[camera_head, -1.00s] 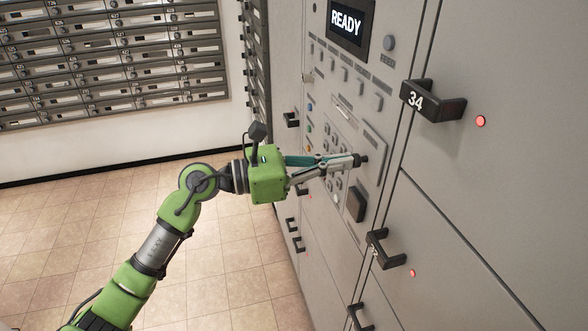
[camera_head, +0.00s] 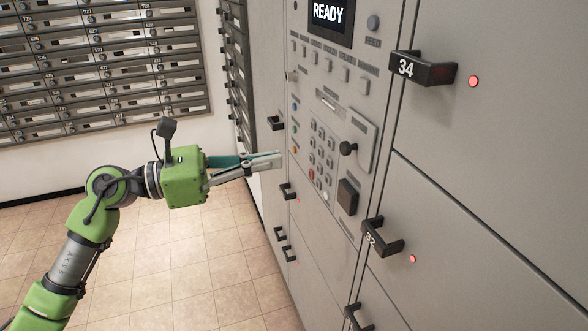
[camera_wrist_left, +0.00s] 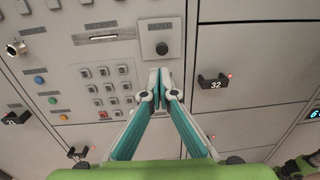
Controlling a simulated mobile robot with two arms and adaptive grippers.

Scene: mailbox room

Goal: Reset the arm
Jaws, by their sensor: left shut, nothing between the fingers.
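My left arm comes in from the left in the head view, with its green wrist and left gripper (camera_head: 280,160) held in front of the locker panel. The gripper is shut and empty, its fingertips pointing right toward the keypad (camera_head: 322,157) and apart from the round black knob (camera_head: 348,148). In the left wrist view the fingertips (camera_wrist_left: 159,78) meet, just below the knob (camera_wrist_left: 162,48) in the picture. The right gripper does not show clearly.
The panel has a screen (camera_head: 329,14) reading READY and a dark square block (camera_head: 347,196). Handles 34 (camera_head: 422,68) and 32 (camera_head: 382,237) stick out from the locker doors. Small mailboxes (camera_head: 100,65) line the back wall. Tiled floor (camera_head: 220,260) lies open at lower left.

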